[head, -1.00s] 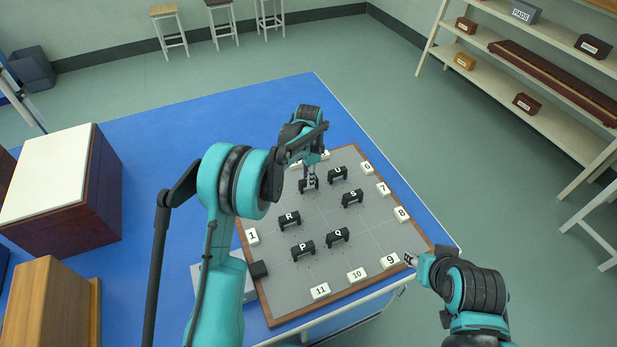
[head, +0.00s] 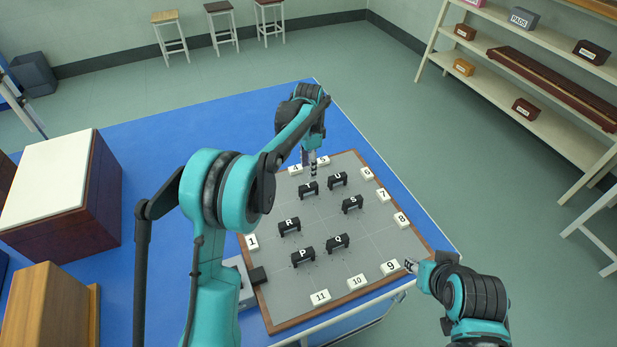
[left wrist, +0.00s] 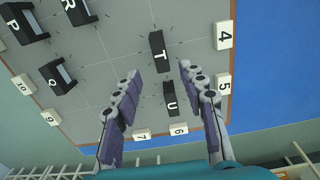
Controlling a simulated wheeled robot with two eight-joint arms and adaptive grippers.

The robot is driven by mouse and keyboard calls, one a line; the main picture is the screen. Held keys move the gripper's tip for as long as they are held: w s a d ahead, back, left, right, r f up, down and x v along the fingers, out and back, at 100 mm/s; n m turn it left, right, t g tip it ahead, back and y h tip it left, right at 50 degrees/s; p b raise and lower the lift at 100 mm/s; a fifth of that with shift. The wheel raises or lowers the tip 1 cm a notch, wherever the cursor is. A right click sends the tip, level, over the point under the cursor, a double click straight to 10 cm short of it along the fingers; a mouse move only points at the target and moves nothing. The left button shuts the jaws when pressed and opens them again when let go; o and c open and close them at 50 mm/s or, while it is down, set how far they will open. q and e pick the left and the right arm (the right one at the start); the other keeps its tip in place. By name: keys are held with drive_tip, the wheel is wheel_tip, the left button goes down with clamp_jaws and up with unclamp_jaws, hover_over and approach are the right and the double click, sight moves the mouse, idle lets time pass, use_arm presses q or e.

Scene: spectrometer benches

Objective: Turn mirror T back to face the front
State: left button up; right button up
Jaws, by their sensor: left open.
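Mirror T (head: 308,189) is a small black block with a white letter on top, standing on the grey board (head: 345,210). In the head view it lies roughly parallel to the other mirrors. My left gripper (head: 312,170) is above and just behind it, open and empty. In the left wrist view, mirror T (left wrist: 158,52) stands upright beyond and between the two spread fingers (left wrist: 160,72), apart from them. My right gripper (head: 409,265) is near tile 9 at the board's right front corner; its finger state is too small to tell.
Mirror U (head: 338,179) is close to T on the right, with mirror S (head: 352,203) nearer. Mirrors R (head: 289,225), P (head: 302,257) and Q (head: 338,242) stand towards the front. Numbered white tiles, such as 4 (head: 295,169), line the board's edges.

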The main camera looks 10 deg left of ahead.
use_arm(q)
drive_tip(key=shift+r, duration=1.8)
drive_tip(key=shift+s, duration=0.1)
drive_tip(key=s+a+r+n+t, duration=0.1)
drive_tip(key=s+r+n+t, duration=0.2)
drive_tip(key=s, duration=0.5)
drive_tip(key=s+a+r+n, duration=0.2)
drive_tip(key=s+r+n, duration=0.1)
drive_tip(key=s+r, duration=0.35)
drive_tip(key=s+f+n+t, duration=0.2)
drive_tip(key=s+f, duration=0.1)
drive_tip(key=s, duration=0.5)
drive_tip(key=s+a+f+n+t, duration=0.1)
drive_tip(key=s+f+n+t, duration=0.1)
drive_tip(key=s, duration=0.6)
drive_tip(key=shift+s+a+f+n, duration=0.25)
drive_tip(key=shift+f+n, duration=0.25)
drive_tip(key=shift+n, duration=0.2)
